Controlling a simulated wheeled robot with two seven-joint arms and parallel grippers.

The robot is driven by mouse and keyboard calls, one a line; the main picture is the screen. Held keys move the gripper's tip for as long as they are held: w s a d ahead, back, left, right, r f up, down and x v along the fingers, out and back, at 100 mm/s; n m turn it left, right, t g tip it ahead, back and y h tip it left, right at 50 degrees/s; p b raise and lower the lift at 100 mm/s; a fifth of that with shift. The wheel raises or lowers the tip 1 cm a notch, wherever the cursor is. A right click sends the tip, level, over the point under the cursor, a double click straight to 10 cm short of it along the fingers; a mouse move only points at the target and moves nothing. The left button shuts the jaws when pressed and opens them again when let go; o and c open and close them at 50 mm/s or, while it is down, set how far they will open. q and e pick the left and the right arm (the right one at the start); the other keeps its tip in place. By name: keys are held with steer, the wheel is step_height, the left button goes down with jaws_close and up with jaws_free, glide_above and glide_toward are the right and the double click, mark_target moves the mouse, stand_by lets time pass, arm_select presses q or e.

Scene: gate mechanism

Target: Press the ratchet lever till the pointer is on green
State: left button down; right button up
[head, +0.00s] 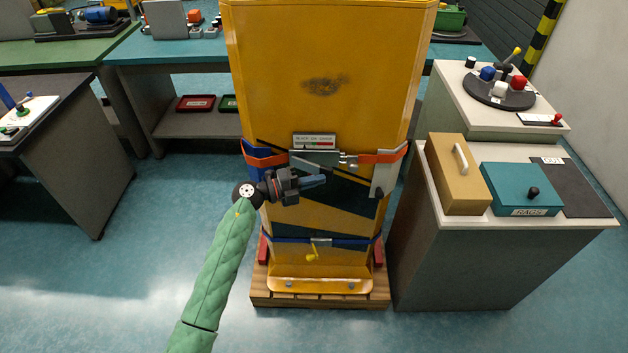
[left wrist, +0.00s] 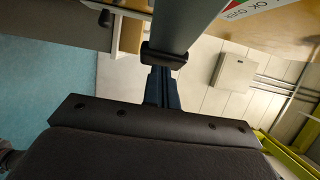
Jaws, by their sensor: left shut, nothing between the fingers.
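A yellow cabinet (head: 330,60) stands strapped to a wooden pallet. An orange strap (head: 375,158) crosses its front, with a grey ratchet lever (head: 316,158) in the middle. A small white gauge plate (head: 314,141) with coloured marks sits just above; its pointer is too small to read. My left gripper (head: 318,181) is shut and empty in front of the cabinet, just below the lever in the picture. In the left wrist view, the lever (left wrist: 182,22) runs down to a black end bar (left wrist: 163,56), and my shut fingers (left wrist: 163,88) are right by it. Contact is unclear.
A grey bench (head: 450,250) with a teal box (head: 520,185) and a tan box (head: 457,180) stands close at right. The floor at left is clear.

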mark_target(319, 172)
arm_select(q)
steer(key=shift+w+d+r+t, duration=0.1)
steer(key=shift+d+r+t, duration=0.05)
steer(key=shift+d+t, duration=0.15)
steer(key=shift+w+d+n+t+y+p, duration=0.15)
steer(key=shift+w+d+n+t+p, duration=0.15)
steer(key=shift+w, duration=0.25)
steer(key=shift+w+d+n+t+y+p, duration=0.1)
steer(key=shift+w+d+n+y+p, duration=0.1)
steer(key=shift+w+d, duration=0.6)
steer(key=shift+w, duration=0.65)
arm_select(e)
steer(key=f, duration=0.1)
steer(key=s+d, duration=0.1)
steer(key=f, duration=0.1)
steer(key=shift+s+d+f, duration=0.25)
steer(key=shift+s+f, duration=0.05)
arm_select(q)
steer(key=shift+d, duration=0.1)
arm_select(e)
steer(key=shift+s, duration=0.1)
